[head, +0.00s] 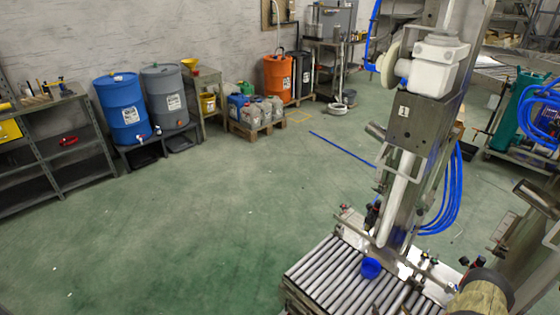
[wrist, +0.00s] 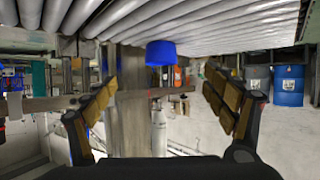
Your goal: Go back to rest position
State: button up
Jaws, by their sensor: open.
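My gripper (wrist: 160,100) shows in the wrist view, with its two padded fingers spread wide apart at left and right. No object is held between them. The wrist picture appears upside down. A blue cap (wrist: 160,53) stands on the metal rollers (wrist: 235,28), beyond the fingertips and apart from them. In the head view the same blue cap (head: 371,268) sits on the roller conveyor (head: 335,275) at the lower right.
A tall steel filling machine (head: 405,140) rises behind the conveyor, with blue hoses beside it. A blue barrel (head: 122,108) and a grey barrel (head: 165,97) stand at the back left. A metal shelf (head: 60,150) stands at the left. The green floor (head: 190,230) in the middle is clear.

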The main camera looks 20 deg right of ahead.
jog(key=w+d+r+n+g, duration=0.1)
jog(key=w+r, duration=0.6)
jog(key=r, duration=0.3)
jog(key=w+d+r+n+g, duration=0.1)
jog(key=w+r+g, duration=0.1)
jog(key=w+r, duration=0.6)
jog(key=w+a+r+g+p, duration=0.1)
jog(key=a+r, duration=0.4)
jog(key=r, duration=0.6)
jog(key=a+r+p, duration=0.1)
jog(key=a+r, duration=0.4)
jog(key=r, duration=0.6)
jog(key=s+a+r+g, duration=0.1)
jog(key=s+a+r, duration=0.3)
jog(key=a+r, duration=0.4)
jog(key=s+a+r, duration=0.4)
jog(key=a+r, duration=0.3)
jog(key=a, duration=0.1)
jog(key=s+a+r+g+y, duration=0.1)
jog(key=s+a+r+y, duration=0.1)
jog(key=s+a, duration=0.6)
jog(key=s+a+r+n+g+y, duration=0.1)
jog(key=s+a+r, duration=0.3)
jog(key=s+a, duration=0.4)
jog(key=s, duration=0.4)
jog(key=shift+a+y+p, duration=0.3)
jog(key=shift+y+p, duration=0.1)
jog(key=shift+s+r, duration=0.1)
